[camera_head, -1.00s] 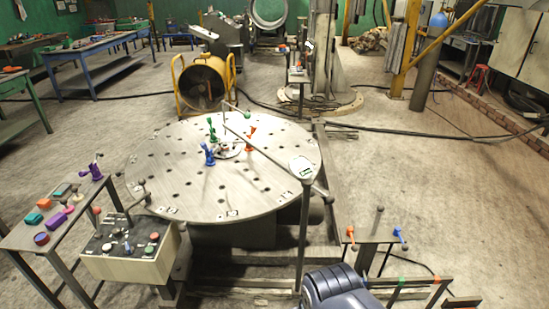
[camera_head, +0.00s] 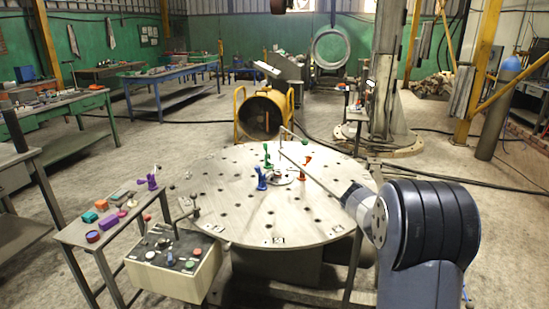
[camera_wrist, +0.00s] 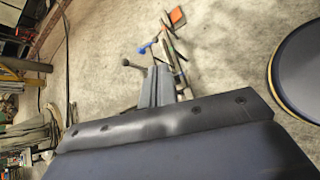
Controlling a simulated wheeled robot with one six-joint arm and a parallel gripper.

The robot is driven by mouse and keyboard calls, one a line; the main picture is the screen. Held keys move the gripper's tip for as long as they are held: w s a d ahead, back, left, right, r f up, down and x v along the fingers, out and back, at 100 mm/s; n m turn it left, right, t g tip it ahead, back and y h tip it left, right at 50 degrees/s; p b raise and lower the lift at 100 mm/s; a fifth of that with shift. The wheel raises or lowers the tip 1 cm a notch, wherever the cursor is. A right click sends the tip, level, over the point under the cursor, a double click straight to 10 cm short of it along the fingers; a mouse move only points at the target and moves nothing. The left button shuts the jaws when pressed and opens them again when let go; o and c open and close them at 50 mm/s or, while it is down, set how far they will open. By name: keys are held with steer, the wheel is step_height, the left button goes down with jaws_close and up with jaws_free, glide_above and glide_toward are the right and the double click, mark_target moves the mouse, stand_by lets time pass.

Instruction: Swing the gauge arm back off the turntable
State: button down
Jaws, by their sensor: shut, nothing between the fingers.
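In the head view the gauge arm (camera_head: 312,175) is a thin grey rod. It reaches from near the turntable's right front edge in over the plate, with its tip above the middle. The turntable (camera_head: 215,215) is a round grey plate with holes. Blue, green and orange clamps stand around its centre. My dark arm link covers the gauge arm's near end and pivot. In the wrist view my gripper (camera_wrist: 155,73) is shut and empty, pointing at the floor and a small stand. I cannot make out the gauge arm there; no contact shows.
A control box (camera_head: 172,262) stands at the turntable's front left, beside a side table (camera_head: 75,232) with coloured parts. A yellow-framed fan (camera_head: 262,115) stands behind. In the wrist view, a blue lever (camera_wrist: 148,47) and an orange piece (camera_wrist: 177,17) lie beyond my fingers.

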steer(key=w+d+f+n+g+h+b, duration=0.1)
steer(key=w+d+f+n+h, duration=0.3)
steer(key=w+d, duration=0.4)
steer(key=shift+d+f+b, duration=0.6)
steer(key=shift+d+f, duration=0.2)
steer(key=shift+d, duration=0.2)
steer(key=shift+w+r, duration=0.1)
steer(key=shift+w, duration=0.05)
